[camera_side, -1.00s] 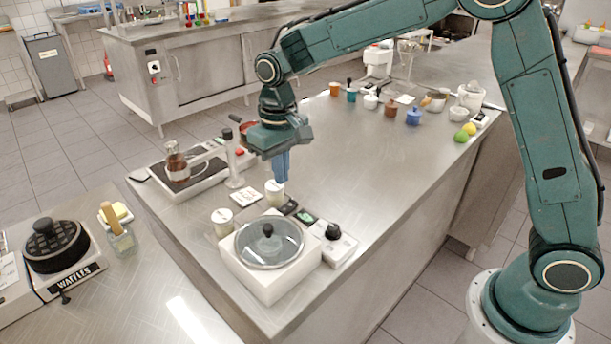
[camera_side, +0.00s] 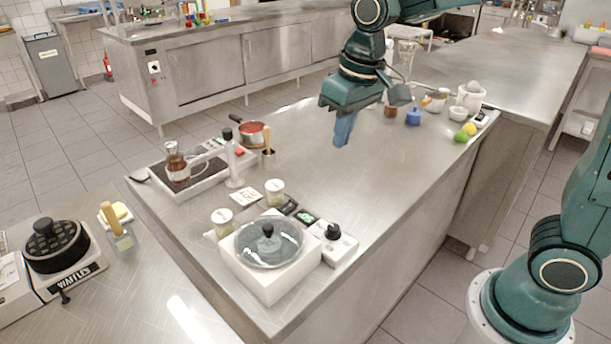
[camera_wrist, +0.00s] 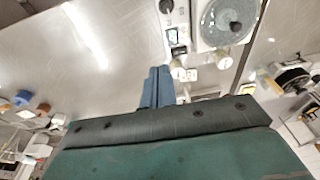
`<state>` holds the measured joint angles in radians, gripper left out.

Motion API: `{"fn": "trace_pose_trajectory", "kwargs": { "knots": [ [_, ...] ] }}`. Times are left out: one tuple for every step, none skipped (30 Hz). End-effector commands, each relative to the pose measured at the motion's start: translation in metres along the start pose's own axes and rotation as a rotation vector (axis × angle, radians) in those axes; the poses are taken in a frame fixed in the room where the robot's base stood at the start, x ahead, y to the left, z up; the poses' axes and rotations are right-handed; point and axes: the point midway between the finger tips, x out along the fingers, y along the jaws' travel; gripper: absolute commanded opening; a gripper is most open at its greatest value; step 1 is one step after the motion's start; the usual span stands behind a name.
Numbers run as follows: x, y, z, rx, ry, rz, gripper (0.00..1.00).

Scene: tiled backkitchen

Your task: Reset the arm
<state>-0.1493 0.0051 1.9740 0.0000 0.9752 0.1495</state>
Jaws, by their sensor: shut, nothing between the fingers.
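My gripper (camera_side: 343,131) hangs over the middle of the steel counter (camera_side: 318,190) in the side view, its blue fingers together and empty. It points down with a slight tilt and is clear of the counter top. In the wrist view the fingers (camera_wrist: 157,86) also show closed, with nothing between them. My arm and gripper hide part of the counter's far edge in the side view.
A white cooker with a glass lid (camera_side: 268,243) stands at the counter's near end, beside two jars (camera_side: 274,191). A red pan (camera_side: 253,134) is at the left edge. The counter's middle is clear.

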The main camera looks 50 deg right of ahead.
Motion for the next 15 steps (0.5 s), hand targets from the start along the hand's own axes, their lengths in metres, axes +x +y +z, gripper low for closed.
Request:
{"fn": "trace_pose_trajectory", "kwargs": {
  "knots": [
    [-0.009,0.005,0.009,0.001,0.02,-0.001,0.0],
    [-0.012,0.007,0.015,0.001,0.029,-0.002,0.0],
    [-0.017,0.01,0.022,0.002,0.042,-0.002,0.0],
    [-0.021,0.012,0.027,0.002,0.051,-0.002,0.0],
    [-0.024,0.015,0.032,0.002,0.06,-0.002,0.0],
    [-0.028,0.017,0.039,0.001,0.073,-0.002,0.0],
    [-0.031,0.019,0.045,0.0,0.082,-0.002,0.0],
    [-0.033,0.021,0.05,0.0,0.091,-0.002,0.0],
    [-0.037,0.024,0.058,0.0,0.103,-0.001,0.0],
    [-0.039,0.026,0.064,0.001,0.112,-0.001,0.0],
    [-0.041,0.028,0.069,0.001,0.123,0.0,0.0],
    [-0.044,0.03,0.077,0.0,0.135,0.001,0.0],
    [-0.045,0.032,0.082,-0.001,0.145,0.001,0.0],
    [-0.047,0.033,0.088,-0.001,0.154,0.002,0.0],
    [-0.049,0.035,0.095,-0.001,0.167,0.003,0.0]
  ]
}}
